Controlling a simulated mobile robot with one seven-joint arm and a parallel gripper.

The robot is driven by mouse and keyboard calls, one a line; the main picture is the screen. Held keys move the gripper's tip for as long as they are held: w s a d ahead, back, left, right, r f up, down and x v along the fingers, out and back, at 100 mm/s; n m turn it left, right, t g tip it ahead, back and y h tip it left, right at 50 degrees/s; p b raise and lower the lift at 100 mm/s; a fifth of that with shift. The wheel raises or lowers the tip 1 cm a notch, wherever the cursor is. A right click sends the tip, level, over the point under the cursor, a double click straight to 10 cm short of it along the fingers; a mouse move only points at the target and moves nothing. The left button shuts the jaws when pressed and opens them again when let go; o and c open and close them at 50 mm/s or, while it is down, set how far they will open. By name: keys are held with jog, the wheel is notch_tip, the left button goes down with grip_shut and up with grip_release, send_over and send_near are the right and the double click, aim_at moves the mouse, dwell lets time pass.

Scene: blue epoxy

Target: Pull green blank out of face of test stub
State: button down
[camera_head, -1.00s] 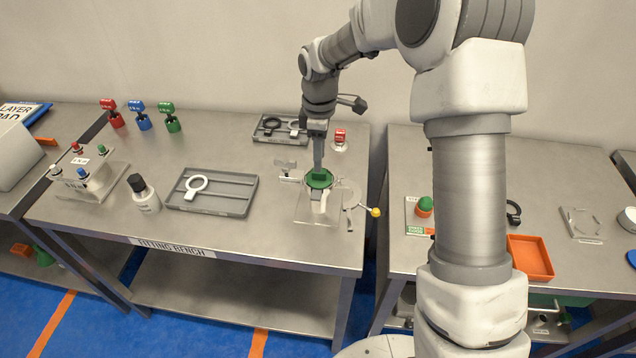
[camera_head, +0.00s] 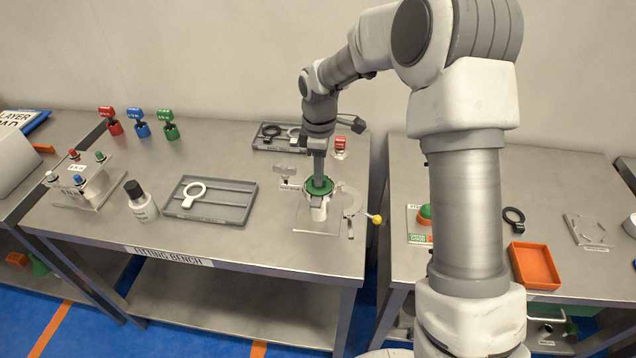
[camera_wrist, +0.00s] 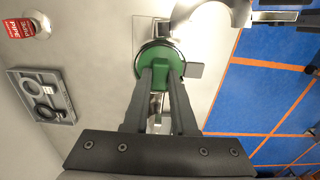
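The green blank (camera_head: 320,184) is a round green disc with a raised grip, seated on the face of the upright pale test stub (camera_head: 318,205). The stub stands on a clear plate at the front right of the fitting bench. My gripper (camera_head: 319,181) points straight down at the blank. In the wrist view the two fingertips of my gripper (camera_wrist: 160,76) sit on either side of the grip on the green blank (camera_wrist: 159,58). Whether they press on it is not clear. The fingers hide part of the blank and most of the stub below.
A yellow-knobbed lever (camera_head: 376,219) is close on the right. A red-topped piece (camera_head: 343,143) and a second tray (camera_head: 280,137) are behind. A gap separates this bench from the right one.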

jog(key=shift+r, duration=0.25)
dwell(0.3)
jog(key=shift+r+p, duration=0.45)
jog(key=shift+p, duration=0.1)
jog(key=shift+r, duration=0.15)
jog(key=shift+r+p, duration=0.9)
jog(key=shift+r, duration=0.15)
